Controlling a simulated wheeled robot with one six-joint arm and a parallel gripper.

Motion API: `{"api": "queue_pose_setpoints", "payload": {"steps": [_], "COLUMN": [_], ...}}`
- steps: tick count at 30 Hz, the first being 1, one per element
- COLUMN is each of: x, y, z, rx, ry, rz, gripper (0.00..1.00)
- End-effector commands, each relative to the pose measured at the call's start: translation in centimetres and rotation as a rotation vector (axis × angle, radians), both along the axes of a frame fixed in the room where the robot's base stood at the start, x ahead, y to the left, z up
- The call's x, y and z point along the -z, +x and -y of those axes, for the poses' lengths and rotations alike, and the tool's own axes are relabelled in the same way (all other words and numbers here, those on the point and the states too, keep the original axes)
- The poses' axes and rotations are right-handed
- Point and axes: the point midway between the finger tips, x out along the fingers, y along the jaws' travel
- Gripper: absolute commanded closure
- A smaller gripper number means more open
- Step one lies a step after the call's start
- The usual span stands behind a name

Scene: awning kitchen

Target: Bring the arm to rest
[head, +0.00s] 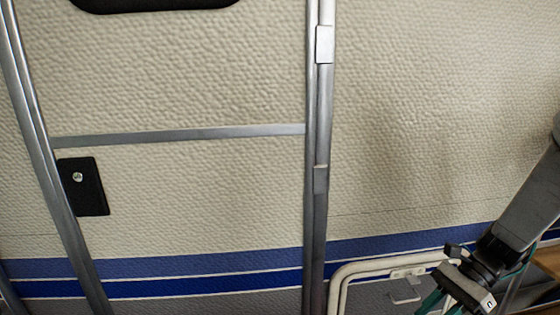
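My gripper (441,304) is at the lower right of the head view, at the end of my arm, which comes in from the right edge. It points down and to the left. Parts of teal fingers show, but the bottom edge of the picture cuts off the tips. I cannot tell whether it is open or shut, or whether anything is between the fingers. My arm is bent in front of the caravan wall (200,60).
Metal poles (318,150) stand upright before the wall, joined by a crossbar (180,136). A black latch plate (82,187) is at the left. A white-framed hatch (385,268) is behind my gripper. A brown surface (548,258) shows at the lower right edge.

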Motion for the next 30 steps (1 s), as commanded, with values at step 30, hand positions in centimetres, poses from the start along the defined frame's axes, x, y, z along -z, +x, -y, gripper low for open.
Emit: {"api": "queue_pose_setpoints", "payload": {"steps": [30], "x": [-17.2], "y": [-11.9], "z": [-8.9], "rx": [-1.314], "ry": [-0.641], "rz": [0.886], "gripper": [0.71]}}
